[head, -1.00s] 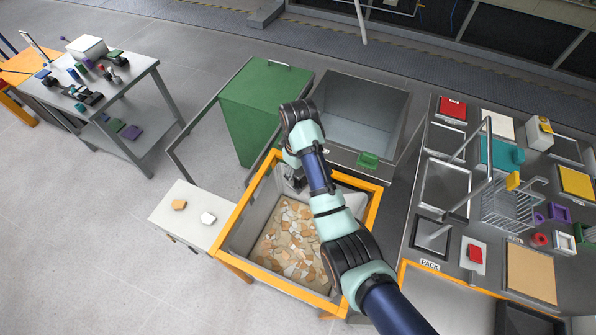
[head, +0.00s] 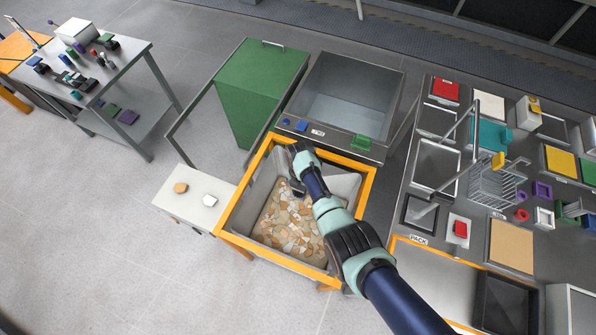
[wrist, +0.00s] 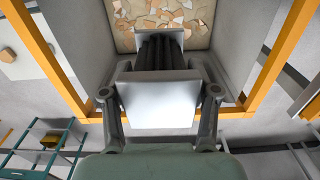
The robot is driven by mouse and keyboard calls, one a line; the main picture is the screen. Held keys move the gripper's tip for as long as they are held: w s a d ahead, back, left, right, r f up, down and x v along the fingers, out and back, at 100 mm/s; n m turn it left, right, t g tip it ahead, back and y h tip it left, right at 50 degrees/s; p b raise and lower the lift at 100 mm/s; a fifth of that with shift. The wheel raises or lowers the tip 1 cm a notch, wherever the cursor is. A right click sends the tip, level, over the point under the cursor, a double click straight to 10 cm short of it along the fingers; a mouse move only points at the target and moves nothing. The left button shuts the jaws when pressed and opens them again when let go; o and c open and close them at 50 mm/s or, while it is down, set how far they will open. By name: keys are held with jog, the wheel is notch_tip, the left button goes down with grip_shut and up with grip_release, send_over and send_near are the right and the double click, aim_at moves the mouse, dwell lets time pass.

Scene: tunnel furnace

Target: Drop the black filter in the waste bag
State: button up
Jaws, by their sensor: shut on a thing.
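The black filter (wrist: 157,52) shows in the wrist view as dark upright ribs beyond a pale square block, which I cannot tell to be part of it. My gripper (wrist: 160,92) has a finger on each side of this block and is shut on the filter. The orange-framed bin (head: 366,205), which looks like the waste bag's holder, has pale grey inner walls and brown and white scraps at the bottom. My gripper (head: 297,188) is inside its opening, above the scraps. In the head view my arm hides most of the gripper and filter.
A green cabinet (head: 262,85) stands behind left. A white stand (head: 190,211) adjoins the bin's left side. A crowded bench lies right.

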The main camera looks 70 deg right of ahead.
notch_tip(320, 180, down, 37)
jog(key=b, duration=3.5)
jog(key=shift+b, duration=0.35)
jog(key=o, duration=1.4)
notch_tip(320, 180, up, 37)
jog(key=p, duration=3.6)
jog(key=shift+r, duration=0.15)
jog(key=shift+f, duration=0.2)
